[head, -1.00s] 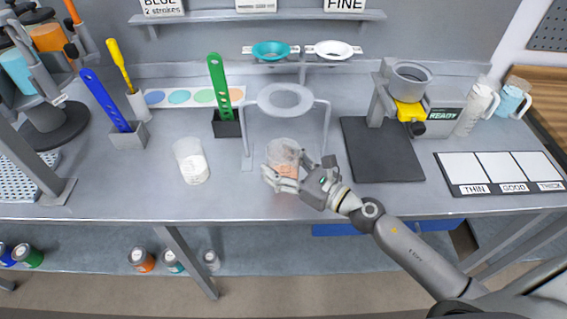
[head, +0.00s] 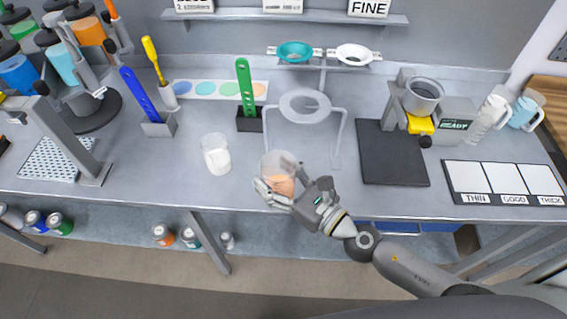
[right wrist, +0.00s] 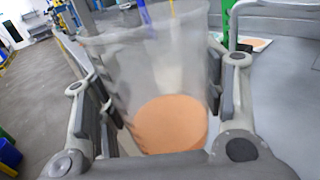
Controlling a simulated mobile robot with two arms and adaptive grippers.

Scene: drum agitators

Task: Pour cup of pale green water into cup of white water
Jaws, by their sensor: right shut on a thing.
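My right gripper (head: 278,190) is shut around a clear cup (head: 277,165) with orange liquid in its lower part. It holds the cup over the front part of the bench; I cannot tell whether the base touches the bench. In the right wrist view this cup (right wrist: 171,125) fills the space between the two fingers (right wrist: 168,100). A clear cup of white liquid (head: 215,153) stands upright on the bench to the left, apart from the held cup. I see no cup of pale green liquid. My left gripper is out of view.
A ring stand (head: 305,105) stands just behind the held cup. A green slotted paddle (head: 245,88) in a black holder stands behind the white cup. A dark pad (head: 393,155) with a metal pot device lies right. The bench's front edge is close to the gripper.

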